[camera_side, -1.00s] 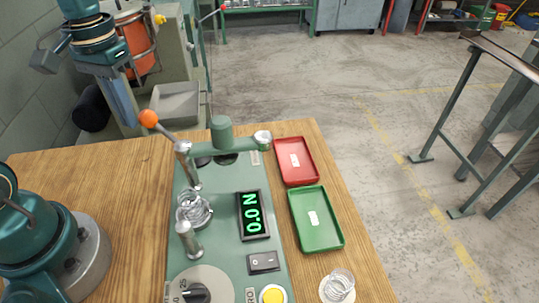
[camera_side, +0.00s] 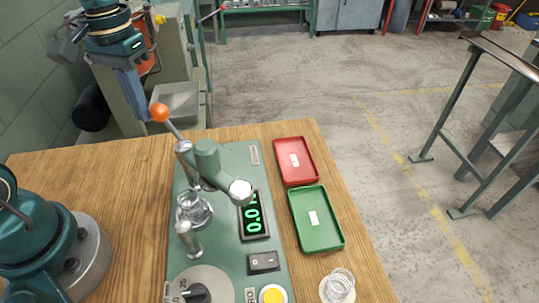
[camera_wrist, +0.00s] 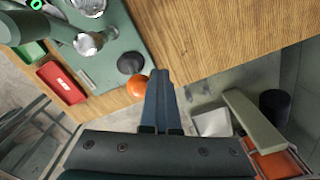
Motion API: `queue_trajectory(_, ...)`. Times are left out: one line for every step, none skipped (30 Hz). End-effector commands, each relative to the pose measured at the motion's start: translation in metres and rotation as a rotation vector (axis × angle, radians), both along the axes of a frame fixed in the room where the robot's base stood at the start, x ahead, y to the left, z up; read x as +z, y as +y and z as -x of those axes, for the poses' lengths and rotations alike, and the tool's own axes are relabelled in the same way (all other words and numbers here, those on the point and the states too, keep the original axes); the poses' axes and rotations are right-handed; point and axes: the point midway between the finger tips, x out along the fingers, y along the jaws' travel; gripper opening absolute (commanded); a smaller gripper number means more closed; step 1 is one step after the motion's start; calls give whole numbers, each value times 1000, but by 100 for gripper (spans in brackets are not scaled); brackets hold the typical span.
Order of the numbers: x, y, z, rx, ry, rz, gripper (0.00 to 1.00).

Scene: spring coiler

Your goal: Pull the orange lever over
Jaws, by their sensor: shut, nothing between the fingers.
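The orange ball (camera_side: 159,112) tops a metal lever (camera_side: 173,130) on the green machine (camera_side: 235,160); the lever leans up and left. My gripper (camera_side: 142,119) is shut and empty, pointing down just left of the ball in the side view. In the wrist view my gripper (camera_wrist: 160,72) has its fingertips close beside the ball (camera_wrist: 137,83), which is left of them; I cannot tell whether they touch. A green swing arm (camera_side: 222,172) with a pale round end reaches from its post over part of the display (camera_side: 254,217).
A wire coil (camera_side: 192,208) sits around a post on the machine. A red tray (camera_side: 309,176) and a green tray (camera_side: 330,235) lie right of it. A coil (camera_side: 339,285) stands at the front right.

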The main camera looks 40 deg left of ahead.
Motion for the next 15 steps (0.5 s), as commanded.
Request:
queue_trajectory(0, 0, 0, 0, 2, 1, 0)
queue_trajectory(0, 0, 0, 0, 2, 1, 0)
queue_trajectory(0, 0, 0, 0, 2, 1, 0)
queue_trajectory(0, 0, 0, 0, 2, 1, 0)
queue_trajectory(0, 0, 0, 0, 2, 1, 0)
queue_trajectory(0, 0, 0, 0, 2, 1, 0)
queue_trajectory(0, 0, 0, 0, 2, 1, 0)
queue_trajectory(0, -1, 0, -1, 2, 1, 0)
queue_trajectory(0, -1, -1, -1, 2, 1, 0)
queue_trajectory(1, -2, -1, -1, 2, 1, 0)
queue_trajectory(1, -3, -2, -2, 2, 1, 0)
queue_trajectory(1, -4, -4, -3, 2, 1, 0)
queue_trajectory(2, -5, -5, -3, 1, 1, 0)
queue_trajectory(2, -7, -6, -4, 1, 1, 0)
queue_trajectory(3, -9, -8, -3, 2, 1, 0)
